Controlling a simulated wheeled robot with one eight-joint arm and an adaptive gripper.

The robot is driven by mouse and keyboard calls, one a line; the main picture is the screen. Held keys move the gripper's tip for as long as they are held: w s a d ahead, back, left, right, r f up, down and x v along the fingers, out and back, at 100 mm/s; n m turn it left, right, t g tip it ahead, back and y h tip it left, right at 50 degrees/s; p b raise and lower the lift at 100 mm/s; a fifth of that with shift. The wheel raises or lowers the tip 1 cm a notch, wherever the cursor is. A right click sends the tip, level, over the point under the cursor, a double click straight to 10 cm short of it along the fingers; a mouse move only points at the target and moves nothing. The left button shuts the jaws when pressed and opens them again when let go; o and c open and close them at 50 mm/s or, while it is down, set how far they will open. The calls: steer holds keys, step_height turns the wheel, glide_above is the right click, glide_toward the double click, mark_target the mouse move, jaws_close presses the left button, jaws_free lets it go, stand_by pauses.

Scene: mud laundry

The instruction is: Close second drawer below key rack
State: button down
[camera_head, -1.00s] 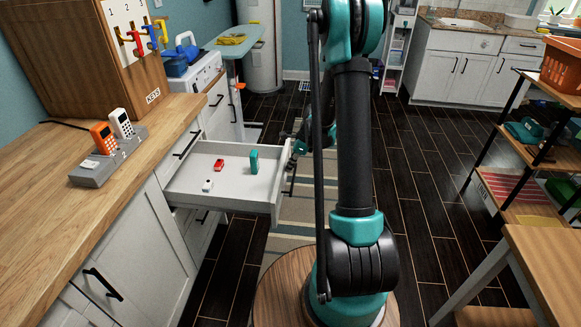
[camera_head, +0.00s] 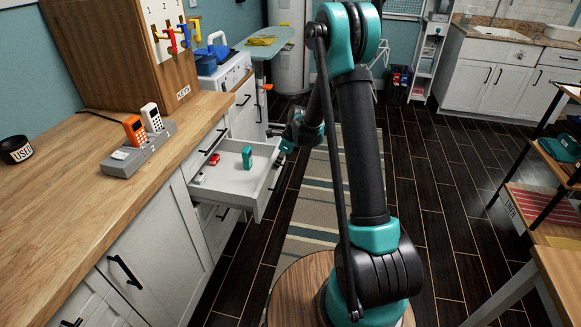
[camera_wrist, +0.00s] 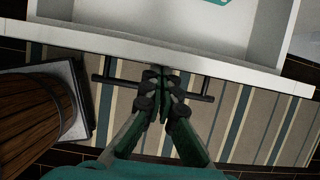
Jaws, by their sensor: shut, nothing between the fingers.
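The key rack (camera_head: 166,30) is a wooden box with colored keys on hooks, standing on the counter. Below it, under a shut top drawer (camera_head: 208,146), a white drawer (camera_head: 236,193) is pulled out. It holds a teal block (camera_head: 247,157), a red toy car (camera_head: 214,160) and a white item at the cabinet side. In the wrist view, the drawer's front (camera_wrist: 110,42) spans the top, with its dark bar handle (camera_wrist: 208,88) below. My gripper (camera_wrist: 160,92) is shut and empty, its fingertips at the middle of the handle, close to the front. I cannot tell whether they touch.
A wooden counter (camera_head: 70,190) runs along the left, with a grey phone holder (camera_head: 138,150). A striped rug (camera_head: 310,200) covers the floor by the drawer. A shelf stands at the right (camera_head: 535,205). Dark floor lies open between.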

steer(key=w+a, duration=0.3)
steer(key=a, duration=0.6)
steer(key=w+a, duration=0.2)
steer(key=a, duration=0.6)
steer(key=shift+w+a, duration=0.35)
steer(key=shift+w, duration=0.05)
